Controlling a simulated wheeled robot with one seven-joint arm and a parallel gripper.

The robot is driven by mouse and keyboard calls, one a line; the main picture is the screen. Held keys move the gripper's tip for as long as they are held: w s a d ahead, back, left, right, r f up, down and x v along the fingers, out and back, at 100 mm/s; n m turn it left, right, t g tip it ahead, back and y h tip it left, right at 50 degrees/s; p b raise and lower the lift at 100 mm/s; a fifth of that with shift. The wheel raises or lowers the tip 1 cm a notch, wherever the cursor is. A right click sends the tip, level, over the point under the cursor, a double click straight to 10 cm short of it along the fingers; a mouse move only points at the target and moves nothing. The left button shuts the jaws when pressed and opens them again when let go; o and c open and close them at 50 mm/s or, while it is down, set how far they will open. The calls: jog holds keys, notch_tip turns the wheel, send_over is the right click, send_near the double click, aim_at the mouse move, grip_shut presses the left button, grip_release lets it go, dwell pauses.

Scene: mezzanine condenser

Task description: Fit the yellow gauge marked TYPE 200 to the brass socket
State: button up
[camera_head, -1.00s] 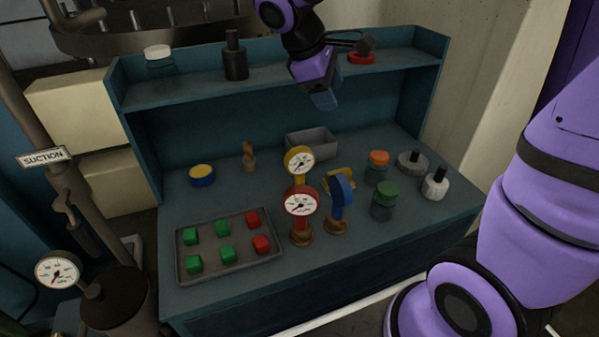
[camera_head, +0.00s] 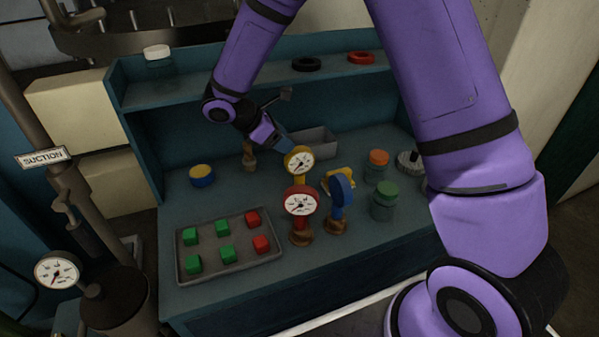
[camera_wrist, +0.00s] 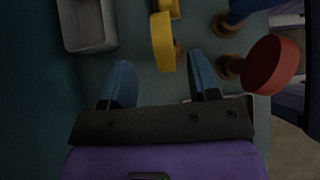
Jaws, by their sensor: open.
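A yellow gauge (camera_head: 299,160) with a white dial stands on the bench, behind a red gauge (camera_head: 301,203). No TYPE 200 lettering is readable. My gripper (camera_head: 284,143) is just behind and left of the yellow gauge, pointing down to the right. In the wrist view my gripper (camera_wrist: 161,82) is open and empty, and the yellow gauge (camera_wrist: 163,42) lies ahead of the gap between its fingers, apart from them. A brass-coloured fitting (camera_head: 249,155) stands at the bench's back; I cannot tell whether it is the socket.
A blue gauge (camera_head: 341,189) stands close right, with another yellow piece (camera_head: 338,178) behind it. A grey bin (camera_head: 318,142) is at the back. Jars (camera_head: 385,201) stand right; a tray (camera_head: 182,266) of red and green blocks lies left. A SUCTION gauge (camera_head: 57,271) is far left.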

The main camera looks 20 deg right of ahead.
aim_at(296, 149)
jog(key=x, duration=0.9)
jog(key=shift+s+a, duration=0.1)
jog(key=shift+a, duration=0.05)
jog(key=shift+c, duration=0.2)
grip_shut()
